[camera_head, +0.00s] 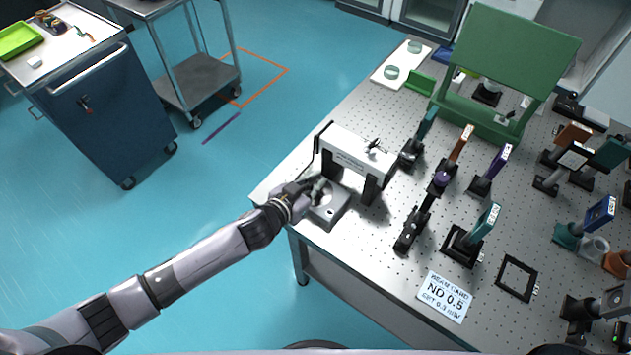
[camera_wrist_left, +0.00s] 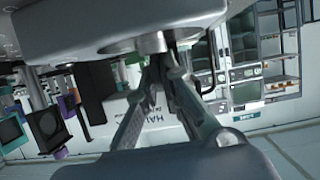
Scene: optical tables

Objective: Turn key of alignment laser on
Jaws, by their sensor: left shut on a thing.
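A light grey box (camera_head: 326,214), which looks like the alignment laser's housing, sits at the near left edge of the perforated optical table (camera_head: 385,290). My left gripper (camera_head: 318,187) reaches its top side from the left. In the left wrist view, my left gripper's fingers (camera_wrist_left: 155,70) come together at a short round metal barrel (camera_wrist_left: 152,43) under a grey body (camera_wrist_left: 110,28). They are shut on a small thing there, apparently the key. The key is mostly hidden by the fingers, and its turn angle cannot be told. My right gripper is not in view.
A white bridge-shaped housing (camera_head: 356,150) stands just behind the grey box. Several optic mounts, such as a teal one (camera_head: 486,222), stand to the right. A white sign (camera_head: 445,297) lies near the front edge. A green panel (camera_head: 515,50) stands at the back.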

